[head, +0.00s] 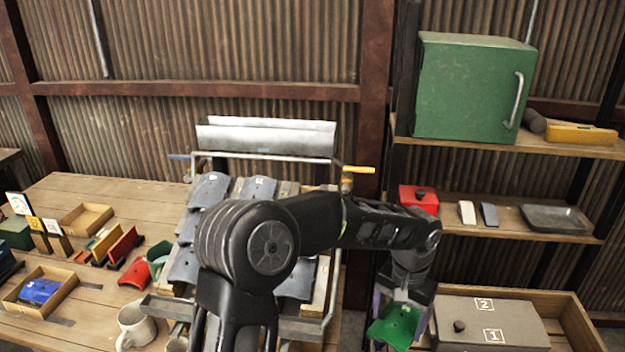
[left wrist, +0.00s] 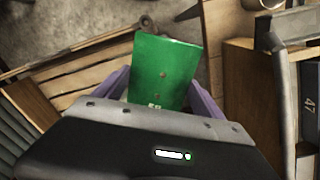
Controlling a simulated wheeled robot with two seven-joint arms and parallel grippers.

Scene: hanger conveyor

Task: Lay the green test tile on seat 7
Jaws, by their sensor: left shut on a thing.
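The green test tile (head: 396,327) hangs at the lower right of the head view, between the rack and a wooden crate. My left gripper (head: 403,308) is shut on it. The sloped wooden rack (head: 327,287) bears several grey tiles (head: 208,190) in rows. My left arm covers much of its middle and right, and I cannot make out which place is seat 7. My right gripper is not in view.
A grey lidded box (head: 510,322) marked 1 and 2 sits in the crate (head: 580,325) at right. A metal trough (head: 266,136) stands behind the rack.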

